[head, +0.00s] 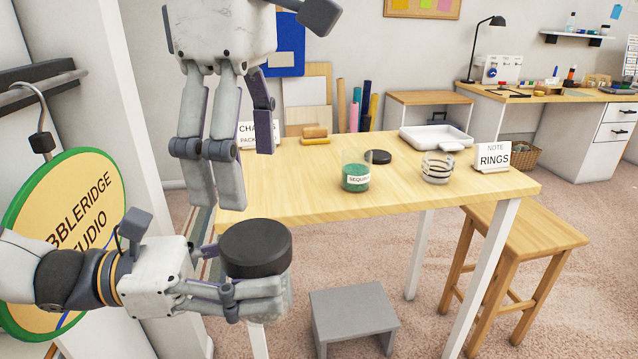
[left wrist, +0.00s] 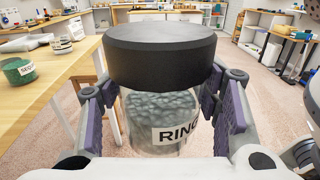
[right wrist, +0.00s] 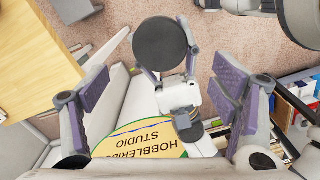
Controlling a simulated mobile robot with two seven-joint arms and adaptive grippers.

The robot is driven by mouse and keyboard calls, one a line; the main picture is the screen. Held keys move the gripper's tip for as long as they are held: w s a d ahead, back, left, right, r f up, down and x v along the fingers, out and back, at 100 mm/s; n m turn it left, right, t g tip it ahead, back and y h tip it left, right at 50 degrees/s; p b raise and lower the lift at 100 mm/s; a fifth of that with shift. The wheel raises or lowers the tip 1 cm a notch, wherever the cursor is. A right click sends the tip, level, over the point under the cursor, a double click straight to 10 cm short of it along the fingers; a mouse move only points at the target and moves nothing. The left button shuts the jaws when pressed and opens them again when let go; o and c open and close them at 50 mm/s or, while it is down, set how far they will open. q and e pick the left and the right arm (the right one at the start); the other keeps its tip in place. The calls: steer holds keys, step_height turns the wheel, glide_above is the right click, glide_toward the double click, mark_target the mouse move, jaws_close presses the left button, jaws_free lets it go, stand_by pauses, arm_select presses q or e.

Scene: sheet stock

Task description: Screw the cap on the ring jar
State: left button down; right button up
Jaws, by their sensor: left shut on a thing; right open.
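The ring jar (left wrist: 160,125) is clear, holds grey rounded contents and has a white label starting "RIN". A thick black cap (head: 255,247) sits level on its mouth; whether it is threaded on I cannot tell. My left gripper (head: 262,292) is shut around the jar's body, below the cap, holding it upright in the air in front of the table. My right gripper (head: 236,178) hangs above the cap, pointing down, open and empty. In the right wrist view the cap (right wrist: 160,44) shows from above, beyond and apart from the open fingers.
The wooden table (head: 300,200) bears a green sequin jar (head: 356,180), a black lid (head: 378,157), a clear banded container (head: 437,170), a white tray (head: 436,138) and a rings note (head: 493,157). A round sign (head: 70,215) hangs at left. A grey step stool (head: 353,308) stands below.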

mark_target(254, 237)
steer(key=shift+f, duration=0.1)
step_height(254, 237, down, 8)
steer(key=shift+r, duration=0.1)
stand_by(0.3)
steer(key=shift+c, duration=0.6)
steer(key=c, duration=1.1)
steer(key=shift+m, duration=1)
steer(key=o, duration=1.3)
